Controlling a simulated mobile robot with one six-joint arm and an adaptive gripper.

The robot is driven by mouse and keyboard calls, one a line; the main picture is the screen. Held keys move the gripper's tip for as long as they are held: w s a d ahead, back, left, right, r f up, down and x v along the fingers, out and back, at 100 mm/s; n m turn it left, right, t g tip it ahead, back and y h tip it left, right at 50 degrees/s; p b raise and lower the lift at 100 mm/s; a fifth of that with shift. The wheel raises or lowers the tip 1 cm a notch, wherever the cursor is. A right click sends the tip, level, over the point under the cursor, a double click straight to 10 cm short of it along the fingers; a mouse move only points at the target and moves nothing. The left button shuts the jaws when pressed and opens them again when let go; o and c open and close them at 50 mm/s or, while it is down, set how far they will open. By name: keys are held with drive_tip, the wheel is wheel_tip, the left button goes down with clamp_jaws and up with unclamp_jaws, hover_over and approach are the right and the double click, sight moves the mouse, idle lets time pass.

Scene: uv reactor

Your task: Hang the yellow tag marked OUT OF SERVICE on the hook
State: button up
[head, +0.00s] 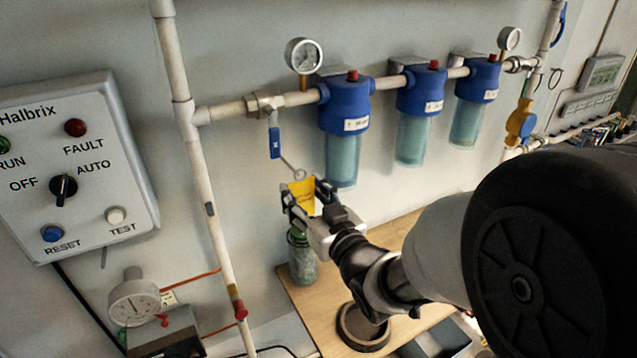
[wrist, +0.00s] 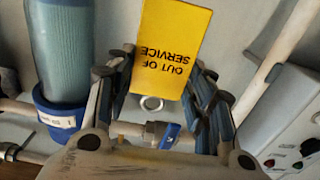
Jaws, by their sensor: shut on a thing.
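The yellow tag (head: 303,197) is in my gripper (head: 306,192), below the blue-handled valve. In the wrist view the tag (wrist: 174,45) appears upside down, reads OUT OF SERVICE, and sits between the fingers of my gripper (wrist: 160,68). A pale metal ring (wrist: 152,103) shows at the tag's lettered end; in the head view the ring (head: 299,174) is just above the tag. A thin rod (head: 288,163), perhaps the hook, slants down from near the valve handle towards the ring. I cannot tell whether ring and rod touch.
The blue valve handle (head: 275,142) hangs from the pipe, with blue filter housings (head: 344,112) to its right. A glass jar (head: 302,262) stands on the wooden board (head: 402,232) below my gripper. A control box (head: 72,165) is at left.

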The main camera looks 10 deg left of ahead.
sight(302, 196)
drive_tip(key=shift+x, duration=0.8)
drive_tip(key=shift+w+a+f+b, duration=0.4)
drive_tip(key=shift+w+f+b, duration=0.15)
drive_tip(key=shift+b, duration=0.25)
drive_tip(key=o, duration=0.9)
